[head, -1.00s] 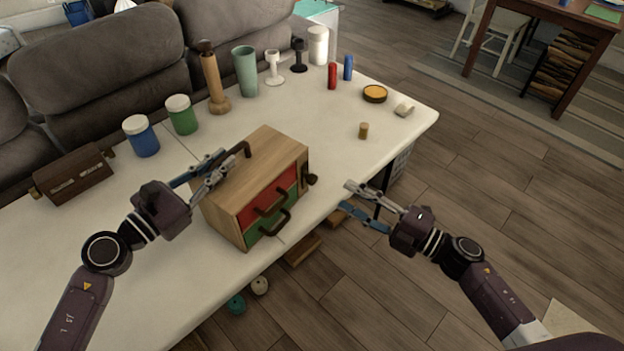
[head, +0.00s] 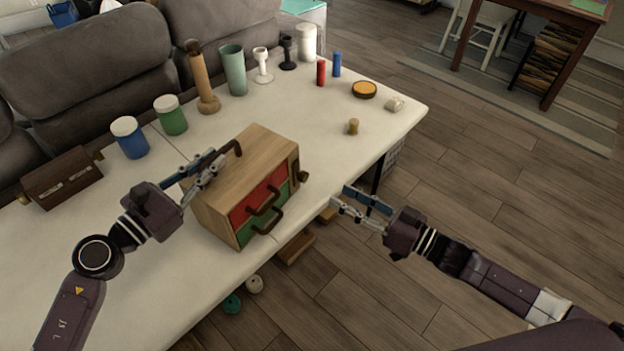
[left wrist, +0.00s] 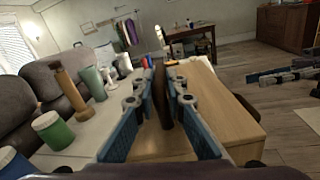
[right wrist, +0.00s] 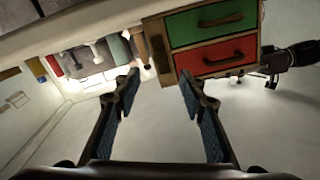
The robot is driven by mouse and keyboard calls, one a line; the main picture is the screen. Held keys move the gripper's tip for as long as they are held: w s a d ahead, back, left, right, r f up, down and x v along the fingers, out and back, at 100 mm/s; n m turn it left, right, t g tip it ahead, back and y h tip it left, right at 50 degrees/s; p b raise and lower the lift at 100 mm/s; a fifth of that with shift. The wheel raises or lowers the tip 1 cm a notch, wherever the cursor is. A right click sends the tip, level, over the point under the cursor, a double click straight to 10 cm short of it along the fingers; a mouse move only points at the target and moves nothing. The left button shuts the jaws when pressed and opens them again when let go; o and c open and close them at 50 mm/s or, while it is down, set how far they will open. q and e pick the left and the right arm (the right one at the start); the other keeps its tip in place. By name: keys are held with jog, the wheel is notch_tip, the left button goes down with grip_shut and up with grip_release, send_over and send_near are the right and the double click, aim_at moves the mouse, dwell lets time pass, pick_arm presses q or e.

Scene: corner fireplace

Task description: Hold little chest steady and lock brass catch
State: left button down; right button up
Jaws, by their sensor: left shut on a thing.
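The little wooden chest (head: 225,190), with red and green drawer fronts and dark pulls, stands upright on the white table. A dark handle (head: 228,149) is on its top. My left gripper (head: 217,160) is shut on this handle, which shows between its fingers in the left wrist view (left wrist: 162,95). A dark brown knob-like part (head: 303,177) sticks out of the chest's right side; I cannot tell whether it is the brass catch. My right gripper (head: 338,197) is open and empty, right of the chest and apart from it. The right wrist view shows the drawers (right wrist: 215,55) upside down.
A dark brown box (head: 62,179) lies at the table's left. Blue (head: 129,138) and green (head: 170,115) jars and several tall items stand along the back. A small cork-like piece (head: 353,127) stands near the right edge. Bare table surrounds the chest's front-left.

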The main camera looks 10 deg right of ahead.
aim_at(307, 177)
jog(key=x, duration=1)
grip_shut()
